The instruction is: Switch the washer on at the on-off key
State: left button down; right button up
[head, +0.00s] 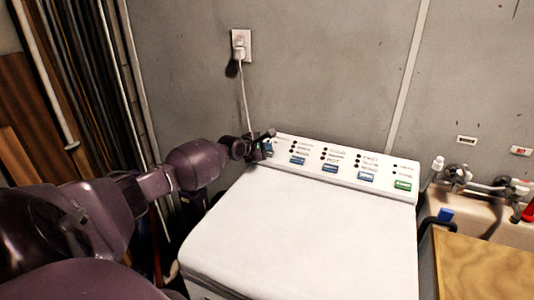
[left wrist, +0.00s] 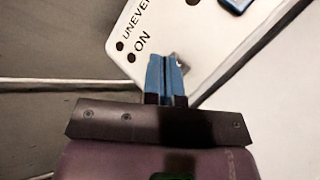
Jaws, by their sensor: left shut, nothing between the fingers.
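The white washer (head: 305,235) stands in front of me with its lid closed. Its control panel (head: 340,155) runs along the back, with several blue keys, a green key (head: 403,184) at the right end, and small dark lights with labels. My left gripper (head: 267,148) is at the panel's left end, its blue fingertips shut and empty. In the left wrist view the shut fingers (left wrist: 167,75) overlap the panel's edge beside the "ON" label (left wrist: 140,44). A small silvery piece shows by the fingertips. I cannot tell which key is the on-off key, or whether the fingers touch the panel.
A wall socket (head: 240,46) has a plug and cord hanging down behind the panel. A sink with taps (head: 460,175) and a wooden top (head: 470,265) stand to the right. Poles and boards lean at the left. The washer lid is clear.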

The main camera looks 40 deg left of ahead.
pick_arm(q)
jog(key=shift+f, duration=0.25)
pick_arm(e)
jog(key=shift+s+f, duration=0.4)
jog(key=shift+f, duration=0.1)
pick_arm(q)
jog(key=shift+w+f+b, duration=0.1)
jog(key=shift+f+b, duration=0.1)
jog(key=shift+b, duration=0.15)
pick_arm(e)
jog(key=shift+w+r, duration=0.1)
jog(key=shift+w, duration=0.35)
pick_arm(q)
jog(key=shift+f, duration=0.1)
pick_arm(e)
jog(key=shift+s, duration=0.1)
pick_arm(q)
jog(key=shift+f, duration=0.1)
pick_arm(e)
jog(key=shift+s+d+f, duration=0.1)
jog(key=shift+s+f, duration=0.3)
jog(key=shift+s, duration=0.05)
jog(key=shift+w, duration=0.1)
